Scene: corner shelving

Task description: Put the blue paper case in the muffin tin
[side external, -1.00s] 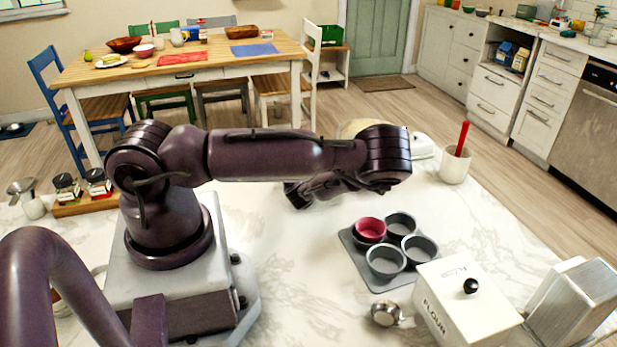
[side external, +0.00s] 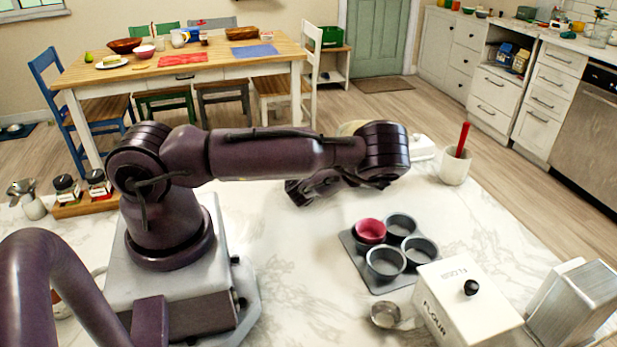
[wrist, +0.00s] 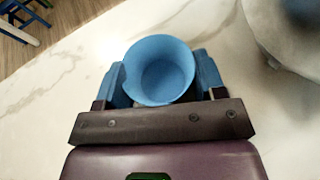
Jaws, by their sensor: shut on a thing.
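The blue paper case (wrist: 158,70) shows in the wrist view, held between the blue fingers of my gripper (wrist: 160,82), its open mouth facing the camera. In the side external view my arm hides the case and the fingers. The muffin tin (side external: 375,285) lies on the marble counter, right of my arm. It has several grey cups. A red paper case (side external: 370,230) sits in its back left cup. The other cups look empty. My gripper is behind and to the left of the tin, apart from it.
A white flour box (side external: 445,300) with a black knob stands right of the tin. A small metal cup (side external: 385,315) lies in front of the tin. A white crock (side external: 456,167) with a red handle stands behind. Bare marble lies between my arm and the tin.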

